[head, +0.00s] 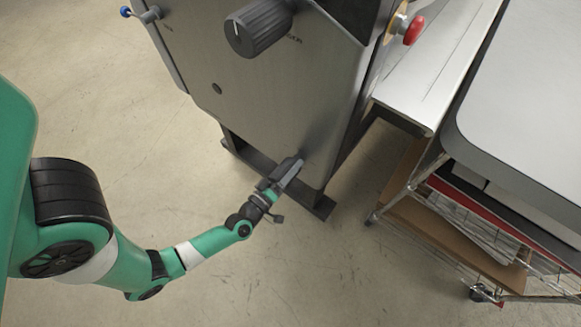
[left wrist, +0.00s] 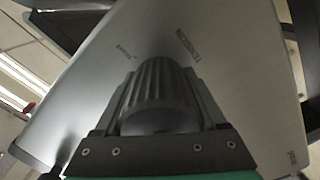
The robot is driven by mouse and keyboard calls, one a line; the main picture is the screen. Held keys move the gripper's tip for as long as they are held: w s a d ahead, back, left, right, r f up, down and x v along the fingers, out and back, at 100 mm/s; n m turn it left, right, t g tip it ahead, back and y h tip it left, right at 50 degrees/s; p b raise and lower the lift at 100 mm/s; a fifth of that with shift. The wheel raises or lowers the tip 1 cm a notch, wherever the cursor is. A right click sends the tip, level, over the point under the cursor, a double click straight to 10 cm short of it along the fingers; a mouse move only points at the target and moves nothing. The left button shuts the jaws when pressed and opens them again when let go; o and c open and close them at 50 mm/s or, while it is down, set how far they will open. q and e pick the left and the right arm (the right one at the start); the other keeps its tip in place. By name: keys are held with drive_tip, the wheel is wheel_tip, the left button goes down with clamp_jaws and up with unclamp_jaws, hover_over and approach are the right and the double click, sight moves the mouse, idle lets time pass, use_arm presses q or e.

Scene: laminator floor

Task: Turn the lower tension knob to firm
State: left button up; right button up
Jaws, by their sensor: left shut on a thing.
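The lower tension knob (left wrist: 160,92) is dark and ribbed. It fills the middle of the left wrist view, between the two fingers of my left gripper (left wrist: 163,100). The fingers are shut on its sides. The word TENSION is printed on the grey panel beside it, with a smaller word to the left that I cannot read surely. In the head view my left gripper (head: 286,172) reaches the low part of the machine's front panel and hides the lower knob. The knob's pointer mark is not visible. My right gripper is not in view.
A larger dark knob (head: 258,26) with a white line sits higher on the grey machine (head: 270,95). A red knob (head: 414,30) and a blue-tipped lever (head: 126,12) are at its sides. A wire cart (head: 440,165) with sheets stands right. The floor at left is clear.

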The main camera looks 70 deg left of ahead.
use_arm(q)
drive_tip(key=n, duration=0.4)
drive_tip(key=shift+b, duration=0.35)
idle(0.3)
drive_tip(key=o, duration=1.3)
drive_tip(key=shift+p+v, duration=2.15)
drive_tip(key=shift+v, duration=3.65)
